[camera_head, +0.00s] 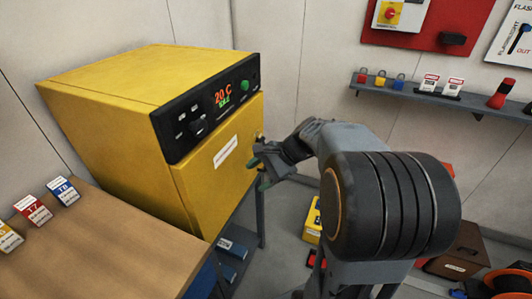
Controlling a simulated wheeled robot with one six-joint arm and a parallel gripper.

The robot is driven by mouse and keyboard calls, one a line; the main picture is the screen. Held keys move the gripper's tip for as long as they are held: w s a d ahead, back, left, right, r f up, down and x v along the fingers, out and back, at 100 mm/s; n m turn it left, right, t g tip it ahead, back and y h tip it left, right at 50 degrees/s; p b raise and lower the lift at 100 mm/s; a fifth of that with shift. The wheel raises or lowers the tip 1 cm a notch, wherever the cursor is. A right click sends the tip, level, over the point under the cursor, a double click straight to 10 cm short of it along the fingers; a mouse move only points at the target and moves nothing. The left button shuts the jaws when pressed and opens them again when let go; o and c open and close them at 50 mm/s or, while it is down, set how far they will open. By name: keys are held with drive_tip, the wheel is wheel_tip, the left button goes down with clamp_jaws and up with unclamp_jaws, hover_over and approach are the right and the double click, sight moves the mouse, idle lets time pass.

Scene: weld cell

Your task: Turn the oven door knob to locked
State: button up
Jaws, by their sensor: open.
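The yellow oven (110,95) stands on a stand at the left. Its black control panel (208,105) has a dark dial, a green button and a display reading 20 C. Its door (210,185) looks closed and has a white label. A small part at the door's right edge (260,137) may be the door knob; it is too small and partly hidden to tell its position. My gripper (259,172) is open, in front of the door's right edge and just below that part. I cannot tell whether it touches anything.
A wooden bench (105,245) with tags T7 (33,208) and T8 (63,190) is at the lower left. A wall shelf (440,95) holds padlocks and tags. A yellow box (312,222) and a brown box (458,250) are on the floor at the right.

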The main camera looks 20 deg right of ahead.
drive_tip(key=w+d+f+m+t+y+b, duration=0.3)
drive_tip(key=w+d+m+t, duration=0.1)
drive_tip(key=w+d+m, duration=0.25)
drive_tip(key=m+t+b, duration=0.3)
drive_tip(key=m+t, duration=0.3)
drive_tip(key=m, duration=0.1)
approach(264, 141)
drive_tip(key=shift+n+y, duration=0.25)
drive_tip(key=shift+y, duration=0.05)
drive_tip(key=x, duration=0.9)
drive_tip(key=shift+w+a+f, duration=0.15)
drive_tip(key=shift+w, duration=0.15)
drive_tip(key=shift+c, duration=0.4)
drive_tip(key=c, duration=0.8)
drive_tip(key=shift+b, duration=0.3)
